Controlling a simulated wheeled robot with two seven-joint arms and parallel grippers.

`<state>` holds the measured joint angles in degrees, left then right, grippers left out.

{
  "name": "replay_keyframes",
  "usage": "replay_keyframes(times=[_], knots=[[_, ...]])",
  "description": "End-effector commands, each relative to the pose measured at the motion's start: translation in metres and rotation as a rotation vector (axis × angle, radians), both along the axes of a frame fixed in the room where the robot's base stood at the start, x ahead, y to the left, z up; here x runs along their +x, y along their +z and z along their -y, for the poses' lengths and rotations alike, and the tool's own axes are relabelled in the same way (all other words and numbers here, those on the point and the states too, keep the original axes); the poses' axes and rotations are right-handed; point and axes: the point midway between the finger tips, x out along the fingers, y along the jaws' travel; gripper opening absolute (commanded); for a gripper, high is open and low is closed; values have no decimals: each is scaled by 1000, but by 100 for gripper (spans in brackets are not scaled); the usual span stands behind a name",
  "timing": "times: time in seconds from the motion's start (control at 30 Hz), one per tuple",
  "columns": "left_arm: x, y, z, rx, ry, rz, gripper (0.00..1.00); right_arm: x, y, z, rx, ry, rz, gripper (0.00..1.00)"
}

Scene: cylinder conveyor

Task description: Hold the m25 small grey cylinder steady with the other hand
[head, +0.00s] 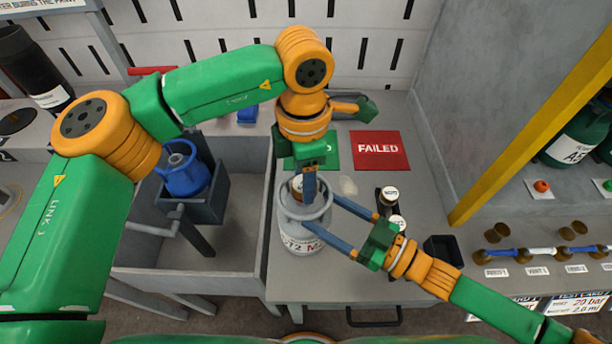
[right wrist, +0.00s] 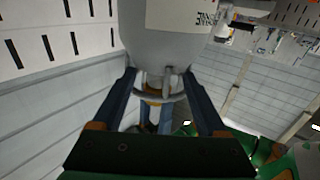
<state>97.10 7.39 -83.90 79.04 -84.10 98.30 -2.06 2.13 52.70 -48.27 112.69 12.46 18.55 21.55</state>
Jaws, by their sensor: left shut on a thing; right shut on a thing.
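The small grey cylinder (head: 300,240) stands upright at the left edge of the grey bench, with a ring collar around its top and a partly hidden "M2" label. It also shows, upside down, in the right wrist view (right wrist: 170,40). My right gripper (head: 322,212) reaches in from the right, its blue fingers on either side of the collar, shut on the cylinder. My left gripper (head: 309,192) points down into the collar from above and is shut on the brass-coloured valve top (head: 296,184). Its fingers partly hide the valve.
A red FAILED mat (head: 380,150) and a partly covered green mat (head: 333,150) lie behind.

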Motion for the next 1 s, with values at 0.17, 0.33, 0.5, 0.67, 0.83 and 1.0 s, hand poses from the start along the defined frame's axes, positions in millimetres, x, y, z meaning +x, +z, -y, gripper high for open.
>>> replay_keyframes(times=[0.17,0.33,0.5,0.67,0.83,1.0], knots=[[0,-1,0,3,-229,-1,0,-2,-8,1,-15,-2,-16,9],[0,-1,0,4,-510,-2,0,-1,-8,1,-15,-2,-16,9],[0,-1,0,5,-523,-2,0,-1,-8,1,-14,-2,-15,9],[0,-2,0,5,-676,-2,0,-1,-8,1,-14,-2,-15,9],[0,-2,-1,8,-1011,-4,0,-1,-8,1,-14,-2,-15,9],[0,-2,-1,8,-1047,-4,0,-1,-8,1,-14,-2,-15,9]])
